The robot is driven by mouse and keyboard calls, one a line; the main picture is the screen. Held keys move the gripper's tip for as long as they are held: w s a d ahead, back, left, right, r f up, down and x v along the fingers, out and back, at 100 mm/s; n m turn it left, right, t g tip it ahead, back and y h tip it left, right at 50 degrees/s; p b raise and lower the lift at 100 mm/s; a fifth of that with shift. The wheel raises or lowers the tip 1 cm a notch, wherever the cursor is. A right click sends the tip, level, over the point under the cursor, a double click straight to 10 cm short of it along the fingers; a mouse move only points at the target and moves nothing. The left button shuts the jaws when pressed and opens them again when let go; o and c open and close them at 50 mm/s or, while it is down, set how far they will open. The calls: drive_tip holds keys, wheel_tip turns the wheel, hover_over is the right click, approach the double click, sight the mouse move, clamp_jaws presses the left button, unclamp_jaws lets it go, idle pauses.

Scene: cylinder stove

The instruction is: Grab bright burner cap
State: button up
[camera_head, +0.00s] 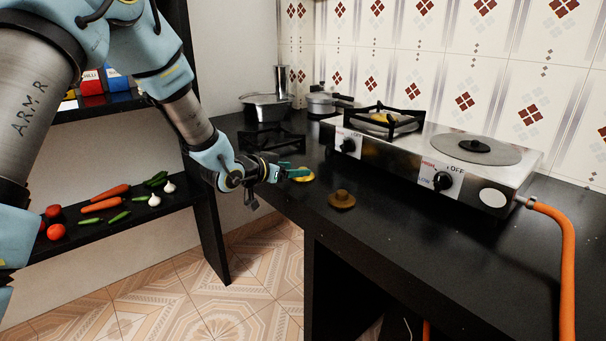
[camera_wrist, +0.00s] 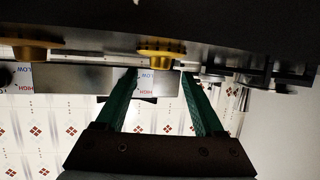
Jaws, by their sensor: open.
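The bright burner cap (camera_head: 304,177) is yellow-gold and lies on the black counter near its front edge. My gripper (camera_head: 298,172), with green fingers, is open and low over the counter at this cap, partly covering it. In the wrist view, which is upside down, the bright cap (camera_wrist: 160,47) appears centred just beyond the two fingertips (camera_wrist: 158,76), in line with the gap between them. Whether the fingers touch it cannot be told. A darker brown-gold cap (camera_head: 341,200) sits to the right on the counter; it also shows at the left in the wrist view (camera_wrist: 30,52).
A steel two-burner stove (camera_head: 400,160) stands behind the caps, with a black grate (camera_head: 385,122) on its left burner. Another black grate (camera_head: 272,142) and pots (camera_head: 268,108) are at the counter's left. An orange hose (camera_head: 565,240) hangs at right. The front counter right of the caps is clear.

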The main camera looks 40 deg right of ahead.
drive_tip(key=shift+x, duration=1.5)
drive_tip(key=shift+c, duration=0.2)
clamp_jaws()
